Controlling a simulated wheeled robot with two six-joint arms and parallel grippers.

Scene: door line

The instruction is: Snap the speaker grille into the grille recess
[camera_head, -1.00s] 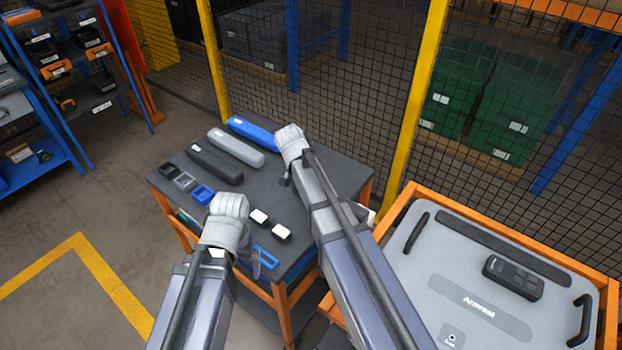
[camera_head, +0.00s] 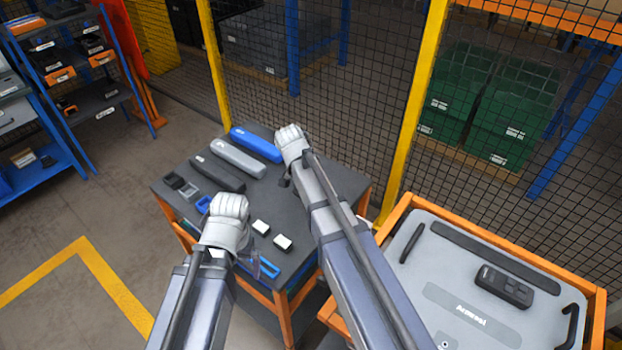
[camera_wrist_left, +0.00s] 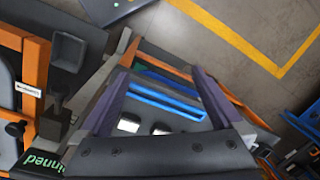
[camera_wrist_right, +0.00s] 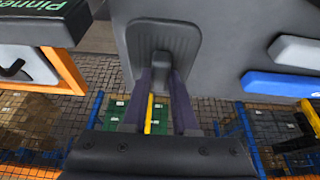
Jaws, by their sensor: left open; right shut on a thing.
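My right gripper (camera_wrist_right: 160,75) is shut on a dark grey, round-cornered panel in the right wrist view, which looks like the speaker grille (camera_wrist_right: 165,38). In the head view the right gripper (camera_head: 286,180) is over the table, and the held piece is hidden. My left gripper (camera_wrist_left: 160,95) is open and empty, above the near left side of the table. The light grey door panel (camera_head: 430,270), marked "Armrest", lies at the right. I cannot make out the grille recess on it.
The dark table (camera_head: 215,178) holds a blue bar (camera_head: 256,145), a grey bar (camera_head: 237,157), a black bar (camera_head: 217,173), small bins and white-topped blocks (camera_head: 282,243). A black switch block (camera_head: 503,287) sits on the panel. A mesh fence (camera_head: 385,100) stands behind. Floor at left is clear.

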